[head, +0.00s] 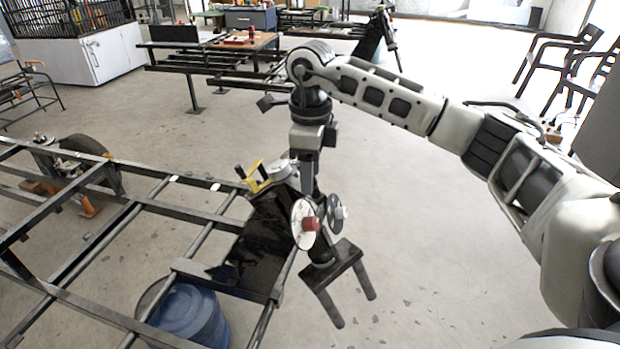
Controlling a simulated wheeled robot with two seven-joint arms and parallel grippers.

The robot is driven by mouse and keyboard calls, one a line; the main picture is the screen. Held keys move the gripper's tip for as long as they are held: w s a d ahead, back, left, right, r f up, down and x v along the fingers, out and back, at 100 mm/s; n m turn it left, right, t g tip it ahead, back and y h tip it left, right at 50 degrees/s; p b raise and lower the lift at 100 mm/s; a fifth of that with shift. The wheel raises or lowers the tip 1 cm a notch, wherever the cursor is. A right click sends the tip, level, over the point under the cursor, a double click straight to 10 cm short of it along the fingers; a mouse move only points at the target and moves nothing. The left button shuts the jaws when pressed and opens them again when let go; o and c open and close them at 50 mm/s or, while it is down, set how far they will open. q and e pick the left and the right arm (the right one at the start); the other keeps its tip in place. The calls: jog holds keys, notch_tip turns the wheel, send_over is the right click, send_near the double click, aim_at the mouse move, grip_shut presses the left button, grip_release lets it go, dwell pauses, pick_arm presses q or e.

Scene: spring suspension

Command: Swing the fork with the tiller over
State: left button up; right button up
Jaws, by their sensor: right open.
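A metal frame of dark rails (120,215) fills the lower left. At its right end is a dark plate assembly (262,240). A yellow-and-black handle-like part (256,176) stands at its top; I cannot tell for sure whether this is the tiller. The fork cannot be picked out clearly. A white disc with a red hub (304,224) shows beside the plate, overlapping my right wrist. My right gripper (352,308) is open and empty, its two fingers pointing down, to the right of the plate and apart from the handle. My left gripper is not in view.
A blue barrel (186,312) stands under the frame. A wheel (90,160) sits at the frame's far left. Workbenches (215,62) stand at the back, chairs (562,62) at the upper right. The floor right of the frame is clear.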

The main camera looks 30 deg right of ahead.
jog(key=shift+f, duration=1.15)
grip_shut()
jog(key=shift+d, duration=0.1)
